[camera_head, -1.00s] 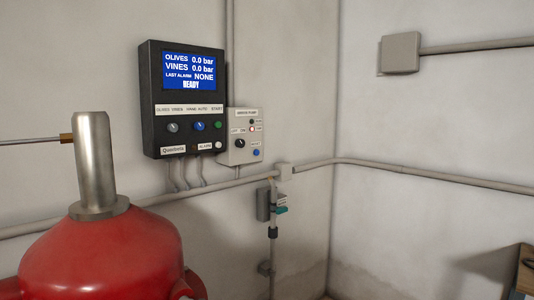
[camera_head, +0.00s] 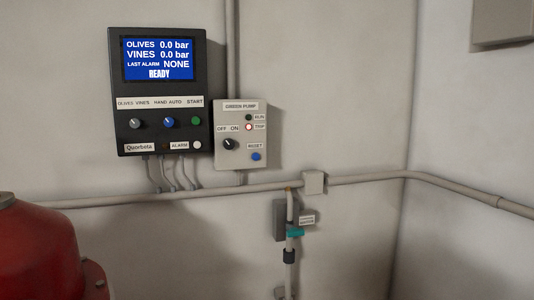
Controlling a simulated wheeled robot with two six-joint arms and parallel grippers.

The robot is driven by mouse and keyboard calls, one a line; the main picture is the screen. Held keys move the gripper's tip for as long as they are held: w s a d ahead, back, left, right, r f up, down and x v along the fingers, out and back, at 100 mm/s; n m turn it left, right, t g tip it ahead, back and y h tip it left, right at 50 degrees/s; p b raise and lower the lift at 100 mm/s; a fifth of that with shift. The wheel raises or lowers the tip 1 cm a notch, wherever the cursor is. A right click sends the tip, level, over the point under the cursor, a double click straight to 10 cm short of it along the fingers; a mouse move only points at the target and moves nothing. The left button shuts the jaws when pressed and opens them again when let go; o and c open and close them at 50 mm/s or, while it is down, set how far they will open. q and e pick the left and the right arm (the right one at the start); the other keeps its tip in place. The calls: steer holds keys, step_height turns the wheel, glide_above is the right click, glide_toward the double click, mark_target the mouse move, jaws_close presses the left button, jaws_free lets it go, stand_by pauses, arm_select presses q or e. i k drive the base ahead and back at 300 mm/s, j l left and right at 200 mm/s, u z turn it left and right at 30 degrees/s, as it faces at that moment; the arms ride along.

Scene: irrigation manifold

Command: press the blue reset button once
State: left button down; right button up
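The blue reset button (camera_head: 256,157) is at the lower right of the beige green pump box (camera_head: 240,105) on the wall, under a RESET label. The box also has a black OFF/ON knob (camera_head: 230,144), a dark RUN lamp (camera_head: 249,117) and a TRIP lamp (camera_head: 249,127) with a red ring and a pale centre. Neither of my grippers shows in the head view.
The black controller (camera_head: 116,90) hangs left of the box; its screen (camera_head: 159,59) reads READY and 0.0 bar. A red tank (camera_head: 40,255) stands at lower left. A grey pipe (camera_head: 365,178) runs along the wall below, with a teal-handled valve (camera_head: 295,233).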

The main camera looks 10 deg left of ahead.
mark_target(255, 156)
steer(key=i+l+u, duration=0.3)
steer(key=i+l, duration=0.6)
steer(key=i, duration=0.05)
